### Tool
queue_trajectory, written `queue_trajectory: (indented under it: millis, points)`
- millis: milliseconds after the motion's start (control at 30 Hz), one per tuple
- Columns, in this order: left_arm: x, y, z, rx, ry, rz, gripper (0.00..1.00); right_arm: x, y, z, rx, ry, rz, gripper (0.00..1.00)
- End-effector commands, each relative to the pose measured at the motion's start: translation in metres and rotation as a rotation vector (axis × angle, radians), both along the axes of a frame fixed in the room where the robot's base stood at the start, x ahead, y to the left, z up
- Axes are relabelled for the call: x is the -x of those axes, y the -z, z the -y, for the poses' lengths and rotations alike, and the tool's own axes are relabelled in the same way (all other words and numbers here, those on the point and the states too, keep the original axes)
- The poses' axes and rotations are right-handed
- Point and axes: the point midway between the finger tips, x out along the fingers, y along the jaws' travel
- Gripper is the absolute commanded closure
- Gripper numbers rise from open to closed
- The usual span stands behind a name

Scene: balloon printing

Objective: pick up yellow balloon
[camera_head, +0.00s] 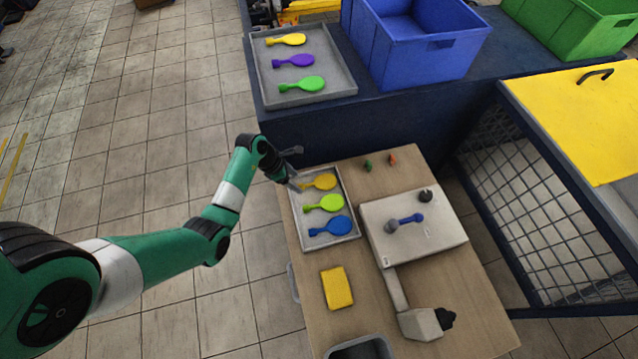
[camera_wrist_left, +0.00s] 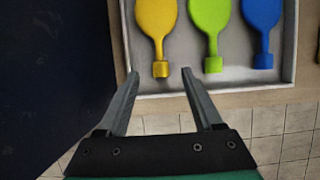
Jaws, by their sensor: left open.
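A yellow balloon (camera_head: 322,181) lies flat in the grey tray on the wooden table, at the tray's far end. In the left wrist view the yellow balloon (camera_wrist_left: 157,22) shows with its neck pointing down toward my fingers. My left gripper (camera_head: 294,180) is at the tray's left edge, close to the balloon's neck. In the left wrist view its fingers (camera_wrist_left: 160,74) are spread, with the neck end at the gap between the tips and nothing held. Another yellow balloon (camera_head: 287,40) lies in the upper tray on the dark blue bench. My right gripper is out of view.
A lime balloon (camera_head: 324,203) and a blue balloon (camera_head: 331,226) lie beside the yellow one in the grey tray (camera_head: 350,194). A white device (camera_head: 412,222) and a yellow block (camera_head: 336,288) stand on the wooden table. The dark blue bench (camera_head: 300,125) rises just behind it.

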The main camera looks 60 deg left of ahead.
Motion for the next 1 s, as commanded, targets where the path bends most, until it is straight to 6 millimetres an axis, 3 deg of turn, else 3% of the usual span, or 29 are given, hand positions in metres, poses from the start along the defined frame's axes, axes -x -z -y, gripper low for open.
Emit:
queue_trajectory:
  millis: [33, 167, 467, 833, 1000]
  points:
    - [-0.003, 0.014, 0.002, 0.002, 0.002, -0.003, 0.32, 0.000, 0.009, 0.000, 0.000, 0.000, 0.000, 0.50]
    - [-0.010, 0.032, 0.003, 0.001, 0.002, -0.002, 0.32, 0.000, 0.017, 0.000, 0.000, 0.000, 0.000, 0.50]
    - [-0.013, 0.035, 0.003, 0.000, 0.000, -0.001, 0.34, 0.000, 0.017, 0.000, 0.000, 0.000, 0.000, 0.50]
    - [-0.012, 0.035, 0.004, 0.000, 0.000, 0.000, 1.00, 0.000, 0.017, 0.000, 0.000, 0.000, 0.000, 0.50]
    - [-0.012, 0.035, 0.004, 0.000, 0.000, 0.000, 1.00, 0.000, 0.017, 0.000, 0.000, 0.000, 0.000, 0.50]
